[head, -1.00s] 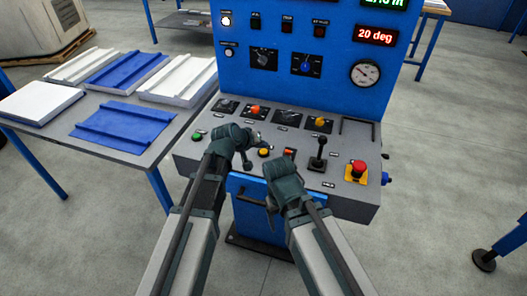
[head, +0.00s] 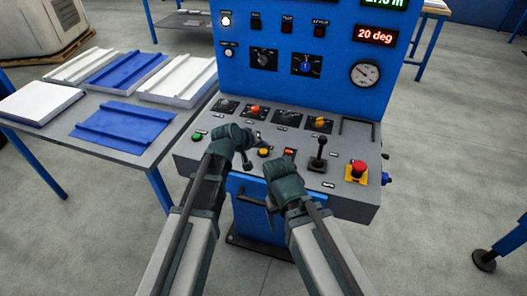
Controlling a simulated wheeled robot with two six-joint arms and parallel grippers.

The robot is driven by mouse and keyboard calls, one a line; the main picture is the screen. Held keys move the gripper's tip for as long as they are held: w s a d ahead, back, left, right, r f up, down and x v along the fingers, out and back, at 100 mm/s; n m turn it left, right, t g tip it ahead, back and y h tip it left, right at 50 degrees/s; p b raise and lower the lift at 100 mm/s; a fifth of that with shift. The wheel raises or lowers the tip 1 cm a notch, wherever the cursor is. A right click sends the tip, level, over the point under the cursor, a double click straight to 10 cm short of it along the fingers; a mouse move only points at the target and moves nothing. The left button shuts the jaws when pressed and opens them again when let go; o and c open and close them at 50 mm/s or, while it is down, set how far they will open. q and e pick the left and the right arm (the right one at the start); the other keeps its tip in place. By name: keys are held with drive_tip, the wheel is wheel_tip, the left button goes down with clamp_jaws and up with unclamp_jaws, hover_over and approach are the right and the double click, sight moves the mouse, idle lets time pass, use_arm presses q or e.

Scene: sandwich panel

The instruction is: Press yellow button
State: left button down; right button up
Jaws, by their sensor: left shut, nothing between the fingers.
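The yellow button (head: 264,153) is on the sloped grey control desk (head: 340,186), in its front row, just right of my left gripper. My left gripper (head: 256,142) is shut and empty, with its tip close above and behind the yellow button; I cannot tell whether they touch. My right gripper (head: 283,160) is over the front edge of the desk, right of the yellow button. Its fingers are mostly hidden by its own wrist, so its opening does not show.
A green button (head: 197,135) is left of my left gripper. A red-orange button (head: 289,152), a black lever (head: 318,155) and a red emergency stop (head: 358,168) are to the right. Orange (head: 256,110) and yellow (head: 320,122) knobs stand behind. A table (head: 165,142) with panels is at left.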

sight(262, 153)
use_arm(q)
drive_tip(key=shift+f, duration=0.15)
drive_tip(key=shift+f+b, duration=0.25)
drive_tip(key=shift+b, duration=0.2)
drive_tip(key=shift+f+b, duration=0.45)
idle(0.7)
drive_tip(key=shift+r, duration=0.1)
drive_tip(key=shift+r+p, duration=0.75)
drive_tip(key=shift+p, duration=0.15)
drive_tip(key=shift+r, duration=0.1)
wheel_tip(262, 153, up, 5)
drive_tip(key=p, duration=0.5)
